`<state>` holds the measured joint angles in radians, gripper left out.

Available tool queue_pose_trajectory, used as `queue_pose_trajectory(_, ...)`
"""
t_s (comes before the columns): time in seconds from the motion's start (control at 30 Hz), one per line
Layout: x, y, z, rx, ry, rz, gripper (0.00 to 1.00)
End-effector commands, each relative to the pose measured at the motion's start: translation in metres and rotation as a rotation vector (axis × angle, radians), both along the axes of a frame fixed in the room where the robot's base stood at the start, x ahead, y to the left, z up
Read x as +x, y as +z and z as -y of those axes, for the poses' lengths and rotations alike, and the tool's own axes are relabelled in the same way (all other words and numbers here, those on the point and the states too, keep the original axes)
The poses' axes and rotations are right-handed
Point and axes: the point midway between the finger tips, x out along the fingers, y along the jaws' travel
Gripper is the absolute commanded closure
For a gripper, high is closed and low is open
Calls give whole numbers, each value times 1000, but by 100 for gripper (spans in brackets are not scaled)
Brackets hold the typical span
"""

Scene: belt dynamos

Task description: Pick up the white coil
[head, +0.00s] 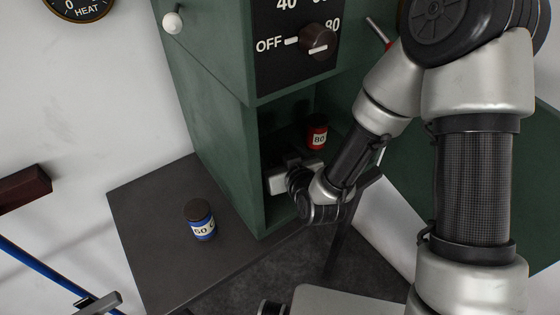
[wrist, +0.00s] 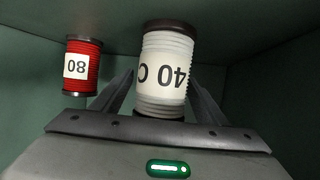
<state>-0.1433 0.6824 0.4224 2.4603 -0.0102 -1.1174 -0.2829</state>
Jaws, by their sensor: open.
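The white coil (wrist: 164,65), with dark end caps and a label reading "40 C" upside down, stands in the wrist view between the fingers of my gripper (wrist: 160,98). My gripper is open, with one finger on each side of the coil's lower part; I cannot tell whether either finger touches it. In the head view my gripper (head: 290,180) reaches into the open compartment of the green cabinet. The white coil cannot be made out there, hidden by my gripper and arm.
A red coil (wrist: 82,66) labelled 80 stands beside the white coil, also visible in the head view (head: 317,132). The green cabinet (head: 215,120) walls surround my gripper closely. A blue coil (head: 199,221) stands on the dark tabletop (head: 150,215) outside, left of the cabinet.

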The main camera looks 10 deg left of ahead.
Motion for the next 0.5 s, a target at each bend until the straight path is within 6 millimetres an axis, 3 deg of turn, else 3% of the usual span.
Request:
queue_pose_trajectory(0.2,0,0,0,0,0,0,34)
queue_pose_trajectory(0.5,0,0,0,0,0,0,85)
